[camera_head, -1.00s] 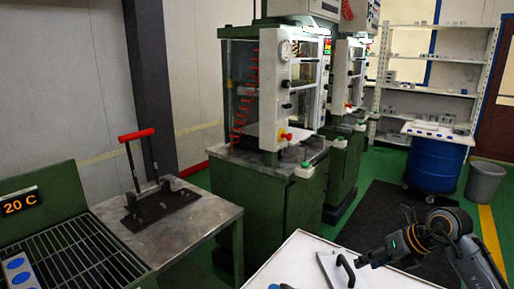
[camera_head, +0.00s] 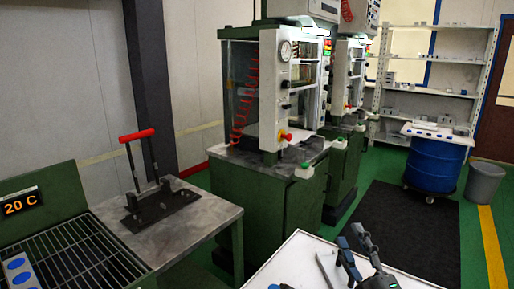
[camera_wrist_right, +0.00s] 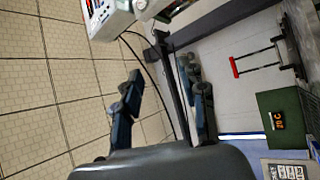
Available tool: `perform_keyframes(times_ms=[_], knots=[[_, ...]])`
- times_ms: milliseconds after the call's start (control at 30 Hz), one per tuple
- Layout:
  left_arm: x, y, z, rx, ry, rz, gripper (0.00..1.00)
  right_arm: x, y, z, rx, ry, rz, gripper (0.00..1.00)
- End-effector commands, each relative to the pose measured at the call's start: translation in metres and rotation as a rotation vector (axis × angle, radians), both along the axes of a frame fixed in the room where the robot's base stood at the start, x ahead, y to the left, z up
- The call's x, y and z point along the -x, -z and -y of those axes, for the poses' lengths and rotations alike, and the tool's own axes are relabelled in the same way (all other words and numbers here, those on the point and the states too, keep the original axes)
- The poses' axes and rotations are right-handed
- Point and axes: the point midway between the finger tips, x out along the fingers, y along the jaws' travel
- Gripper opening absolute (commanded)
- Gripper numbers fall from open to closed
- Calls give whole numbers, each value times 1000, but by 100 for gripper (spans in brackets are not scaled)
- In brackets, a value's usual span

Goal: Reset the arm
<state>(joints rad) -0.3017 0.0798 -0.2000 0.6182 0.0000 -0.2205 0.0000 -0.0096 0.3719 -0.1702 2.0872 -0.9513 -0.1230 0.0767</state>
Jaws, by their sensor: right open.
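My right gripper (camera_head: 354,236) is at the bottom right of the head view, with its dark fingers pointing up and spread apart. It is empty and overlaps the right side of a pale plate (camera_head: 327,268) on the white-topped table (camera_head: 291,248). How far above the plate it is, I cannot tell. In the right wrist view, the gripper (camera_wrist_right: 162,72) shows two fingers apart with nothing between them.
A green press (camera_head: 255,200) stands behind the table. A bench with a red-handled lever (camera_head: 137,135) and a cooling rack (camera_head: 75,257) are at left. A blue drum (camera_head: 433,165), a grey bin (camera_head: 484,183) and shelves (camera_head: 425,75) stand at back right. The dark floor mat (camera_head: 410,215) is clear.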

Motion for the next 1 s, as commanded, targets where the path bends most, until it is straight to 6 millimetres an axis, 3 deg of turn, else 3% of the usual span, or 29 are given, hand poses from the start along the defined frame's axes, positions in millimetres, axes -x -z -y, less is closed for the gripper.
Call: perform_keyframes(times_ms=[100,233,400,500,700,867,900,1000], knots=[[-4,0,0,1,0,6,40,16,46,35,-250,148,-200,42],[-5,0,1,1,0,8,40,47,114,60,-486,304,-468,42],[-5,0,1,1,0,8,40,117,204,61,-720,473,-866,42],[-5,0,1,1,0,8,40,161,240,50,-798,537,-1067,42],[-5,0,0,1,0,7,40,235,278,24,-881,608,-1383,42],[-4,0,0,0,0,6,40,289,291,2,-910,637,-1597,42],[-4,1,0,0,0,6,40,294,299,0,-911,643,-1629,42],[-3,4,0,1,0,5,40,285,328,0,-904,648,-1629,42]])
